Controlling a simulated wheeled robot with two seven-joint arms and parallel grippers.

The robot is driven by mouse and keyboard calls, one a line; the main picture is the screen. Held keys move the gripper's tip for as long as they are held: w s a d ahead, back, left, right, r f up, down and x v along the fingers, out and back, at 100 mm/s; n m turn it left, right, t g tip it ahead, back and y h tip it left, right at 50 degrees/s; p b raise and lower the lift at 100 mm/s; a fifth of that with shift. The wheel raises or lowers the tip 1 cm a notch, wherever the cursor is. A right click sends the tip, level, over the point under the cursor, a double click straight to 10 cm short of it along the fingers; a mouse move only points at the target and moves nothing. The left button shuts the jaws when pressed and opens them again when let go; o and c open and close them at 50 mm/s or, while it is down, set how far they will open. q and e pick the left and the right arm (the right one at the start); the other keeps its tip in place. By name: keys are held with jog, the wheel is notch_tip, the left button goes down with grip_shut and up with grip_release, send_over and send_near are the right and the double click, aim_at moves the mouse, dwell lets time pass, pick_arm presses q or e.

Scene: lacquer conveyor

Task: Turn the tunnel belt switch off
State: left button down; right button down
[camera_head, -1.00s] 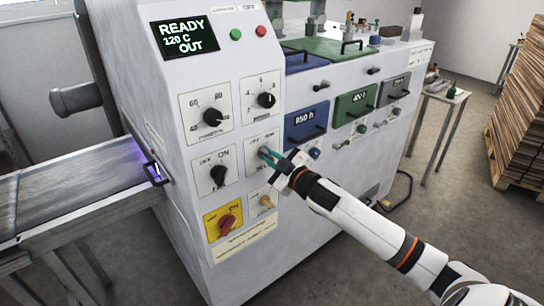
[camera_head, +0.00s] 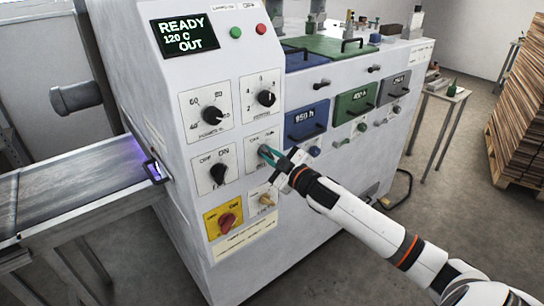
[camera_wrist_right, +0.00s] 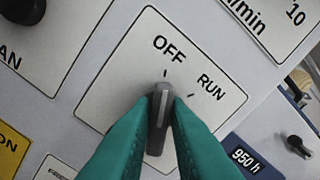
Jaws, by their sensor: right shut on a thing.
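The switch plate (camera_wrist_right: 110,90) marked OFF and RUN is on the white machine's sloped front panel. It also shows in the head view (camera_head: 253,162). Its grey knob (camera_wrist_right: 160,117) has its pointer end toward the OFF tick, away from the RUN tick. My right gripper (camera_head: 266,155) has green fingers that are shut on the knob, one on each side. In the right wrist view the fingers (camera_wrist_right: 158,125) hide the knob's sides and the lower plate. My left gripper is not in view.
A black OFF/ON knob (camera_head: 218,174) is left of the switch, with a red knob on a yellow plate (camera_head: 226,218) below it. A small beige switch (camera_head: 267,199) is just under my gripper. The display (camera_head: 185,37) reads READY 120 C OUT. A conveyor (camera_head: 75,190) enters at left.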

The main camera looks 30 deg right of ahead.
jog(key=shift+a, duration=0.1)
jog(key=c, duration=1.5)
grip_release()
jog(key=shift+o, duration=0.2)
jog(key=shift+s+f, duration=0.15)
jog(key=shift+s, duration=0.35)
jog(key=s+b, duration=0.2)
jog(key=s, duration=0.9)
jog(key=shift+d+b, duration=0.35)
jog(key=shift+d, duration=0.1)
